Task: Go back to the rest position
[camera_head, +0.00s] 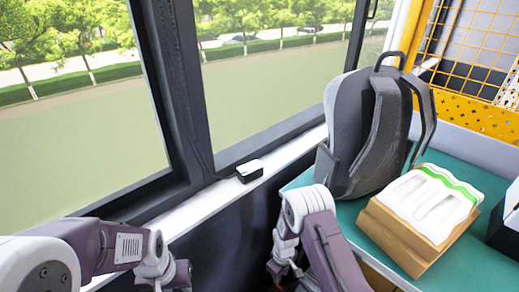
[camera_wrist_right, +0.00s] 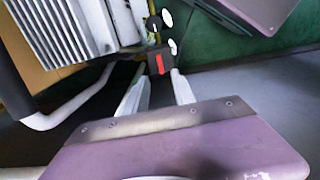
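My right arm comes up at the bottom middle of the head view, with its gripper end (camera_head: 284,277) low in front of the dark wall panel. In the right wrist view the two pale fingers of my right gripper (camera_wrist_right: 158,83) stand apart. A small black block with a red mark (camera_wrist_right: 159,62) shows at the fingertips; I see no clear grip on it. A grey ribbed device (camera_wrist_right: 65,28) is just beyond, at upper left. My left arm's wrist (camera_head: 157,266) is at the lower left of the head view; its fingers cannot be made out.
A small black and white box (camera_head: 249,171) sits on the white window ledge (camera_head: 203,208). A yellow grid (camera_head: 475,45) is behind.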

